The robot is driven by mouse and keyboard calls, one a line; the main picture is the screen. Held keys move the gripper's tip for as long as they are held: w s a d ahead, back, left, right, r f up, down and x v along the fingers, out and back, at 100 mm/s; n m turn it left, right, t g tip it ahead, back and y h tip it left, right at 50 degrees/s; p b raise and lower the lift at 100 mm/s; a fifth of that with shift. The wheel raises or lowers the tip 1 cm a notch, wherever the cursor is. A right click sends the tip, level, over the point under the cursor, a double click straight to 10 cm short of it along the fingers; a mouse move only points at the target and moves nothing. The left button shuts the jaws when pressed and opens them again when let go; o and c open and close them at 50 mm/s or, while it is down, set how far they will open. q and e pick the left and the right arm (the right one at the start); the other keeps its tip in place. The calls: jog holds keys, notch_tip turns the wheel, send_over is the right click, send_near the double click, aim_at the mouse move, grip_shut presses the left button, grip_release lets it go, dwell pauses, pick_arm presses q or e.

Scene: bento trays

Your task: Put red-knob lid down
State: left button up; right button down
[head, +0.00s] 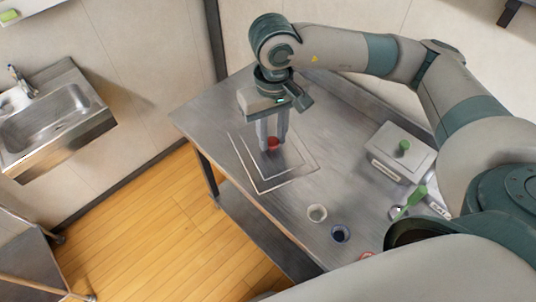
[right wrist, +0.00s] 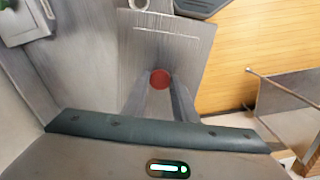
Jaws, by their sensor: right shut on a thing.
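The red knob (head: 273,143) of the lid is between the fingers of my right gripper (head: 274,142), which points straight down and is shut on it. The knob also shows in the right wrist view (right wrist: 160,79), between the two grey fingers. The lid plate under the knob is grey and hard to tell from the metal tabletop. I cannot tell whether it touches the table. Pale rectangular outlines (head: 261,187) surround the spot below the gripper. My left gripper is not in view.
A grey lidded box (head: 389,166) with a green knob (head: 404,146) stands on the steel table (head: 340,110) at right. A green-handled item (head: 417,195) lies beside the box. A sink (head: 60,110) is far left.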

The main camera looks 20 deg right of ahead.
aim_at(294, 135)
jog(key=shift+s, duration=0.1)
dwell(0.3)
jog(key=shift+w+d+f+m+b, duration=0.2)
jog(key=shift+d+f+m+b, duration=0.25)
jog(key=shift+m, duration=0.55)
jog(key=d+f+m+b, duration=0.1)
jog(key=d+m, duration=0.1)
jog(key=m, duration=0.1)
jog(key=w+d+f+m+b, duration=0.1)
jog(key=d+m, duration=0.1)
jog(key=m, duration=0.1)
jog(key=d+f+m+b, duration=0.1)
jog(key=m, duration=0.2)
jog(key=shift+w+d+f, duration=0.15)
jog(key=shift+d+f, duration=0.15)
jog(key=shift+d, duration=0.1)
jog(key=d+f+m+b, duration=0.3)
jog(key=d+m, duration=0.5)
jog(key=m, duration=0.4)
jog(key=shift+d+f, duration=0.25)
jog(key=shift+d, duration=0.05)
jog(key=shift+w, duration=0.1)
